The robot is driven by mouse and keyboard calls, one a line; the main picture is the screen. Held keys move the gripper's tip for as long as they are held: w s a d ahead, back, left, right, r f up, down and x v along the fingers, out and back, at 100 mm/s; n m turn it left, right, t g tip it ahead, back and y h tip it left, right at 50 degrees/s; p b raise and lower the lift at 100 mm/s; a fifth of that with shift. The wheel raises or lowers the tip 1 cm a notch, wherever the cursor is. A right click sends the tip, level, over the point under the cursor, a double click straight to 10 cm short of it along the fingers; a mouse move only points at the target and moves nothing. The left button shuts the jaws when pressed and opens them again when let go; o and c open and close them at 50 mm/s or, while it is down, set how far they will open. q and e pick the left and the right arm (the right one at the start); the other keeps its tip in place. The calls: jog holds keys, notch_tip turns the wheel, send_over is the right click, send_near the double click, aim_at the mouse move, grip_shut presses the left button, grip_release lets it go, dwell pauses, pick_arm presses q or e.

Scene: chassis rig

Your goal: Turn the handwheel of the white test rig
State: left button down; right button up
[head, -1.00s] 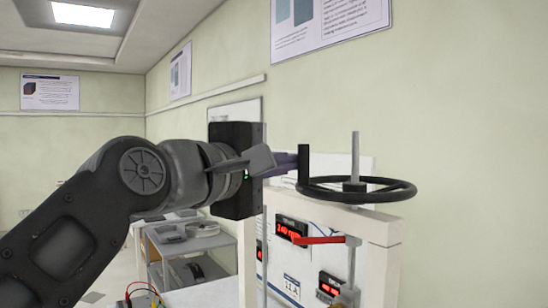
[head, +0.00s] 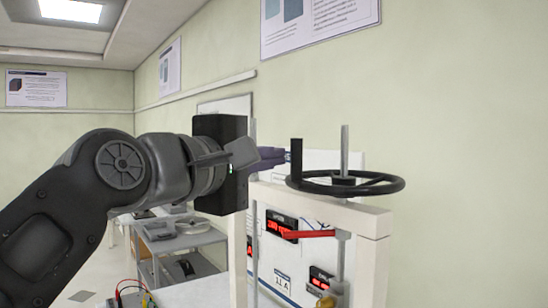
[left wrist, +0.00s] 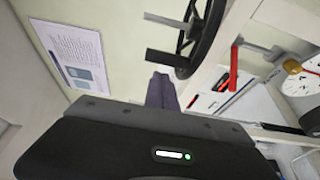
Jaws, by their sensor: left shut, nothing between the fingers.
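The black handwheel (head: 345,184) lies flat on top of the white test rig (head: 365,220), around a grey upright spindle. Its dark upright handle (head: 296,160) stands on the left side of the rim. My left gripper (head: 287,157) comes in from the left with its purple fingers shut and empty, pointing at the handle. The tips look very close to the handle; I cannot tell whether they touch. In the left wrist view, the fingers (left wrist: 160,78) end just short of the handle (left wrist: 165,58), with part of the wheel (left wrist: 207,38) beyond. My right gripper is not seen.
A red lever (head: 308,234) and red digital displays (head: 280,226) are below the wheel. The left wrist view shows a round dial (left wrist: 300,80). A grey cart (head: 180,240) stands behind my arm. The wall is close behind the rig.

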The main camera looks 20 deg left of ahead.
pick_arm(q)
jog(key=s+a+b, duration=0.2)
jog(key=s+b, duration=0.1)
jog(key=s, duration=0.6)
jog(key=shift+s+a, duration=0.15)
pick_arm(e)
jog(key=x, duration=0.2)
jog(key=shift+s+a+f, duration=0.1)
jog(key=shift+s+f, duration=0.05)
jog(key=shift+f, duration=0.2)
